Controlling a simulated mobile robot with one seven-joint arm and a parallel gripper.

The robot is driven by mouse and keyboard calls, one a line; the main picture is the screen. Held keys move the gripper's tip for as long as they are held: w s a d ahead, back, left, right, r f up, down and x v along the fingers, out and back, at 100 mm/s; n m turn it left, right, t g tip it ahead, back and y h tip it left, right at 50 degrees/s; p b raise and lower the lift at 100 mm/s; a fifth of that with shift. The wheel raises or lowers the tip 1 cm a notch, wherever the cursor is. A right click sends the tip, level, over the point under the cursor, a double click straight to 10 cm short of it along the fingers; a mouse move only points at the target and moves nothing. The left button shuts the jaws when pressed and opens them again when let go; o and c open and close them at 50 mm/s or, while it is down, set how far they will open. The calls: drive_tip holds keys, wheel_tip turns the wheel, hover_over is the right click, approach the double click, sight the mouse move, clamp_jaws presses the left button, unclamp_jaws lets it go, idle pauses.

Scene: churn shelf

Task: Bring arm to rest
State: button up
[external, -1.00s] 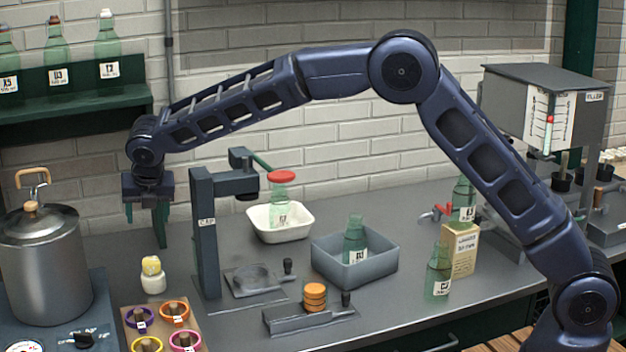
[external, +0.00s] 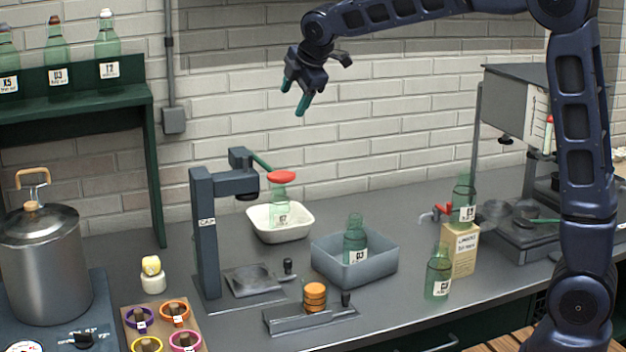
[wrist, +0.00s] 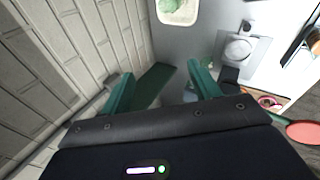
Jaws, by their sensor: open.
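My gripper (external: 294,94) is raised in front of the brick wall, well above the counter. Its two green fingers are apart with nothing between them. In the wrist view the gripper (wrist: 158,88) also shows open and empty, with the wall on the left and the counter far below. My arm reaches in from the right side and bends high up. No bottle touches the gripper.
Below stand a capping press (external: 205,230), a white basin (external: 262,232) with a red-capped bottle (external: 280,200), and a grey bin (external: 375,272) with a bottle. A pot (external: 45,265) and bottle shelf (external: 80,103) are at left. The air around the gripper is clear.

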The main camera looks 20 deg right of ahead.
drive_tip(key=s+d+r+m, duration=0.1)
drive_tip(key=s+d+m, duration=0.4)
drive_tip(key=s+d, duration=0.5)
drive_tip(key=s+d+m, duration=0.5)
drive_tip(key=s+d, duration=0.2)
drive_tip(key=d, duration=0.7)
drive_tip(key=s+d+f+m, duration=0.3)
drive_tip(key=s, duration=0.4)
drive_tip(key=s+d+f+m+g+h, duration=0.1)
drive_tip(key=s+d+f+m, duration=0.2)
drive_tip(key=s, duration=0.4)
drive_tip(key=s+d+f+m, duration=0.2)
drive_tip(key=s+d+m, duration=0.2)
drive_tip(key=s, duration=0.3)
drive_tip(key=shift+d+f+g+h, duration=0.3)
drive_tip(key=shift+d+f, duration=0.05)
drive_tip(key=shift+f, duration=0.05)
drive_tip(key=shift+s, duration=0.1)
